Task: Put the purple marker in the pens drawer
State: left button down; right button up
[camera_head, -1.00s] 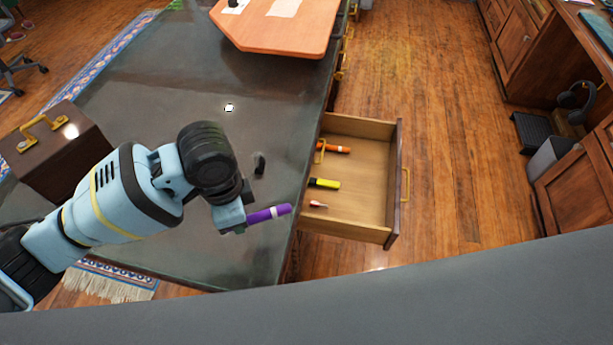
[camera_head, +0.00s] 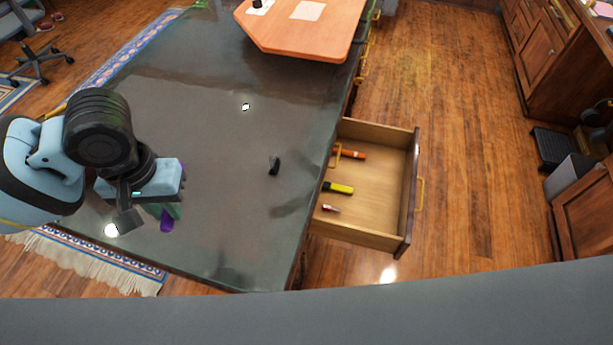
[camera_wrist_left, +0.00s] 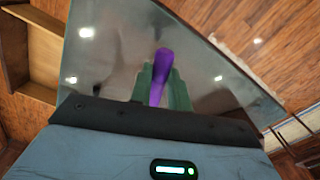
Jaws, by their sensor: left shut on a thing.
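My left gripper (camera_head: 165,205) is shut on the purple marker (camera_head: 167,223) and holds it above the dark desk top, near its front left part. Much of the marker is hidden by the gripper in the head view. In the left wrist view the marker (camera_wrist_left: 160,72) sticks out between the greenish fingers. The open drawer (camera_head: 372,225) juts out from the desk's right side, well to the right of the gripper. It holds an orange pen (camera_head: 352,154), a yellow highlighter (camera_head: 340,188) and a small red and white marker (camera_head: 330,208). My right gripper is not in view.
A small black object (camera_head: 274,165) stands on the dark desk top (camera_head: 230,130) between gripper and drawer. An orange-brown board (camera_head: 300,35) lies at the back. A grey bin (camera_head: 572,175) stands on the floor at the right.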

aim_at(370, 179)
jog(key=i+l, duration=0.15)
jog(key=l, duration=0.25)
jog(key=i+l, duration=0.1)
jog(key=l, duration=0.3)
jog(key=i+l, duration=0.15)
jog(key=l, duration=0.2)
jog(key=i+l, duration=0.1)
jog(key=l, duration=0.3)
jog(key=i+l, duration=0.15)
jog(key=l, duration=0.25)
